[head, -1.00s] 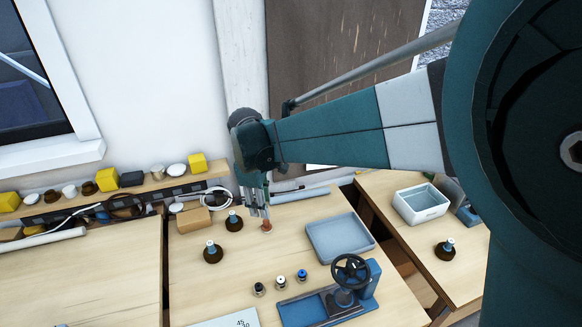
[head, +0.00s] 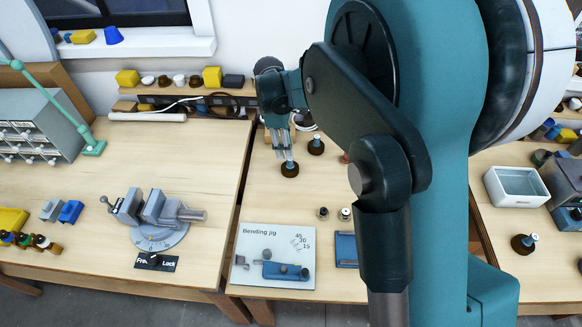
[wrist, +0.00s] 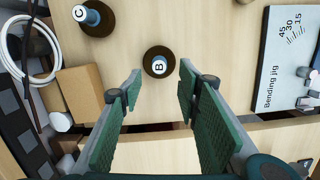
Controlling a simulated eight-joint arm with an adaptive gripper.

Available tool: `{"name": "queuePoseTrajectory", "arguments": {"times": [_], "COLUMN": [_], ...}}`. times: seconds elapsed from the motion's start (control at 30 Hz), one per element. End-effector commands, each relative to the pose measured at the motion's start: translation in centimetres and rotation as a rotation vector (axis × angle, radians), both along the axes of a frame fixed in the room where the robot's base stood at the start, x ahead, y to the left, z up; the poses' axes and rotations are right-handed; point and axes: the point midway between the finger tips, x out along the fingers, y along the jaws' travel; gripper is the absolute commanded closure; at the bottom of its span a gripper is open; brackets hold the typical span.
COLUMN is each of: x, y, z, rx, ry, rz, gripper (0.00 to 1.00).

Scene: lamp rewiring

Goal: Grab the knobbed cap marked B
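The knobbed cap marked B (wrist: 158,66) has a round dark brown base and a blue knob with a white lettered top. It stands upright on the bench just beyond my fingertips, roughly centred between them. In the head view, cap B (head: 290,170) is right below my gripper (head: 283,150). My gripper (wrist: 159,82) is open and empty, with green-padded fingers apart. A similar cap marked C (wrist: 91,15) stands to the upper left in the wrist view and behind B in the head view (head: 316,146).
A cardboard-coloured box (wrist: 72,93) and a white cable coil (wrist: 30,50) lie left of B in the wrist view. The Bending jig board (head: 270,255) lies nearer the front. Another dark knobbed cap (head: 525,243) stands on the right bench. Bare wood surrounds B.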

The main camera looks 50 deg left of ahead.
Motion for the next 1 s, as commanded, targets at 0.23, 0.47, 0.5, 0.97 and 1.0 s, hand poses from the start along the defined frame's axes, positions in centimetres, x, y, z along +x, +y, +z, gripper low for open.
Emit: {"name": "queuePoseTrajectory", "arguments": {"times": [0.23, 0.47, 0.5, 0.97, 1.0], "x": [0.0, 0.2, 0.2, 0.3, 0.3], "y": [0.0, -0.1, -0.2, -0.3, -0.3], "z": [0.0, -1.3, -1.7, -2.6, -2.6], "rx": [0.000, 0.001, 0.001, 0.001, 0.001], "ry": [0.000, -0.001, -0.001, -0.001, -0.001], "rz": [-0.001, -0.001, -0.001, -0.001, -0.001], "gripper": [0.67, 0.67, 0.67, 0.67, 0.67]}}
